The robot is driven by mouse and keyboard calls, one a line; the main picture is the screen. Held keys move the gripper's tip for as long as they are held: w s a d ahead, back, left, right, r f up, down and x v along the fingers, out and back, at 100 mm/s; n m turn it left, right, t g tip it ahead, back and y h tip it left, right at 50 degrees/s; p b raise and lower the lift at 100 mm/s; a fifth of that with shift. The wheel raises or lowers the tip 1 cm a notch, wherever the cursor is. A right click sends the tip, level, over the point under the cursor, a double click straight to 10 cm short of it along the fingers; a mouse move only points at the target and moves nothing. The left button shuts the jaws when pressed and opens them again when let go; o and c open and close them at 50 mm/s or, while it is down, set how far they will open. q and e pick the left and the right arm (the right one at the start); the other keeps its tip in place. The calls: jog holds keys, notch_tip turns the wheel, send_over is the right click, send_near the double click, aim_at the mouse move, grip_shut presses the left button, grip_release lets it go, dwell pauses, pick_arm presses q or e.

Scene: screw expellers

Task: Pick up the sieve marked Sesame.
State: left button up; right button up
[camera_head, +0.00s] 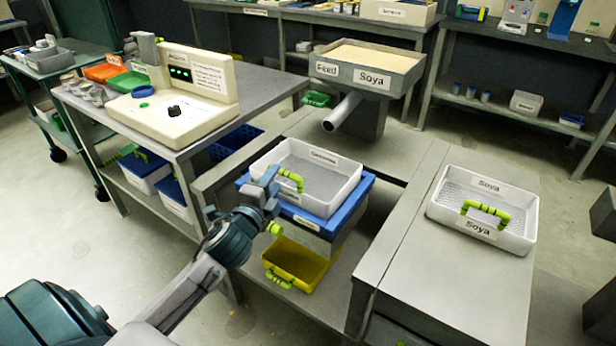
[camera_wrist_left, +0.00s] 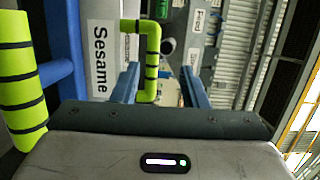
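The white sieve (camera_head: 345,170) rests on a blue-rimmed box (camera_head: 318,222) in the middle of the head view. Its label is too small to read there, but the wrist view shows "Sesame" on its wall (camera_wrist_left: 101,60). It has a lime-green handle with dark bands (camera_head: 291,178), seen also in the wrist view (camera_wrist_left: 152,62). My left gripper (camera_head: 270,184) is at the near-left side of this sieve. Its two blue fingers (camera_wrist_left: 160,88) are apart, with the handle between them and gaps on both sides. My right gripper is not in view.
Another white sieve (camera_head: 460,204), marked Soya, sits on the right bench (camera_head: 440,280). A hopper (camera_head: 375,65) marked Feed and Soya stands behind, its spout (camera_head: 342,110) pointing down-left. A yellow bin (camera_head: 300,262) is below. A scale (camera_head: 175,118) stands on the left table.

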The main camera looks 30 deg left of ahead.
pick_arm(q)
jog(key=shift+w+a+f, duration=0.15)
jog(key=shift+w+f, duration=0.05)
jog(key=shift+w, duration=0.8)
jog(key=w, duration=0.5)
jog(key=shift+w+a+f, duration=0.1)
jog(key=shift+a+f, duration=0.15)
jog(key=shift+f, duration=0.05)
grip_shut()
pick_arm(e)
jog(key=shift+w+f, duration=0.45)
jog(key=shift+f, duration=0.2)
